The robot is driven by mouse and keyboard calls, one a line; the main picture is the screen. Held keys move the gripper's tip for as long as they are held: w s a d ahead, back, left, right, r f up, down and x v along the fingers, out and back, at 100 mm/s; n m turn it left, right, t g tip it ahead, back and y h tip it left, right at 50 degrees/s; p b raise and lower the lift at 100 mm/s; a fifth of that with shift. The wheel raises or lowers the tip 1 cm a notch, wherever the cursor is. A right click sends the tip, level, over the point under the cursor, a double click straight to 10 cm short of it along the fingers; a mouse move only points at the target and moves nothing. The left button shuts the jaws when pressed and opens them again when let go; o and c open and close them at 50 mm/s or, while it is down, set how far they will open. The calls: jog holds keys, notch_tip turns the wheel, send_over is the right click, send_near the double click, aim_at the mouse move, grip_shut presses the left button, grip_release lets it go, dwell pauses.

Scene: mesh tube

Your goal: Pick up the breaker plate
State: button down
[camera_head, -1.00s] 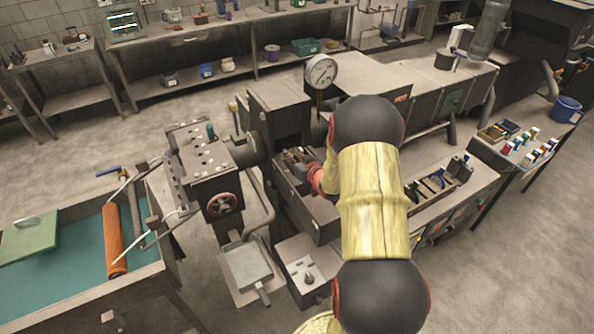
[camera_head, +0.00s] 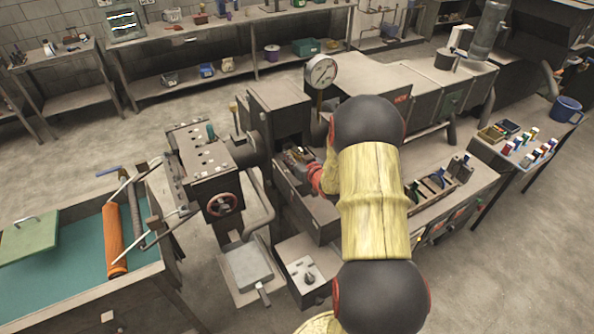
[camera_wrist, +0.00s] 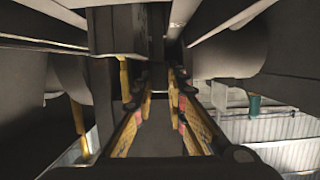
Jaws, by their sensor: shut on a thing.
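My gripper (camera_wrist: 157,88) is low in the dark gap of the extruder (camera_head: 322,215), between its left-hand head block and the body. In the wrist view its two yellow-padded fingers reach forward and close in on a thin dark piece between the tips. I take this piece to be the breaker plate, but its face and outline are too dark and hidden to make out. In the head view the gripper (camera_head: 298,157) is small and partly hidden by the machine and my arm.
Dark machine walls stand close on both sides of the gripper. The die head with a red handwheel (camera_head: 224,204) is to the left, and a pressure gauge (camera_head: 320,71) stands above. A tool tray (camera_head: 440,188) lies right of my arm.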

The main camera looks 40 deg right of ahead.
jog(key=shift+d+r, duration=0.1)
jog(key=shift+r, duration=0.2)
